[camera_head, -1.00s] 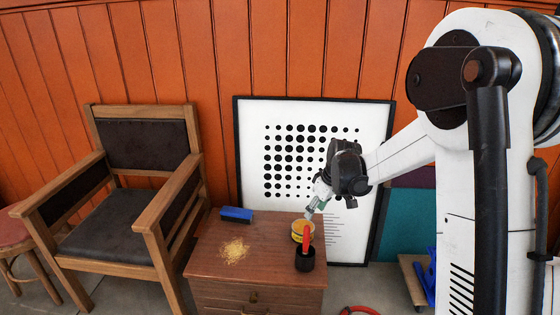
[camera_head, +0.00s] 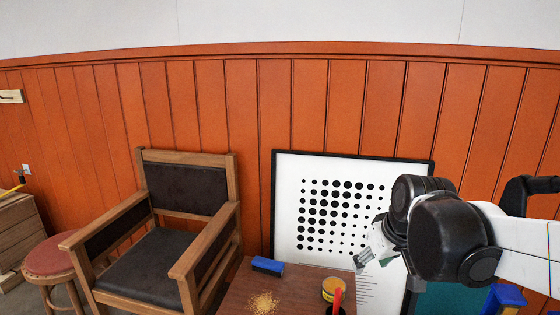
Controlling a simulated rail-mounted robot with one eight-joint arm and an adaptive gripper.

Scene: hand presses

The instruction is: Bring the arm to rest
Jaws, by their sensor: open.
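My gripper (camera_head: 372,258) is at the right of the head view, in front of the framed dot poster. It is open, with nothing seen between its fingers. It hangs above and to the right of the small wooden cabinet (camera_head: 233,293). A yellow-banded round tin (camera_head: 334,290) stands on the cabinet below and to the left of the gripper, apart from it. My arm's dark wrist covers part of the poster's right edge.
On the cabinet are a blue block (camera_head: 267,265), a pile of yellowish crumbs (camera_head: 263,303) and a red-handled item (camera_head: 337,301) cut by the lower edge. An armchair (camera_head: 160,262) and a stool (camera_head: 50,256) stand left. The dot poster (camera_head: 342,212) leans on the orange wall.

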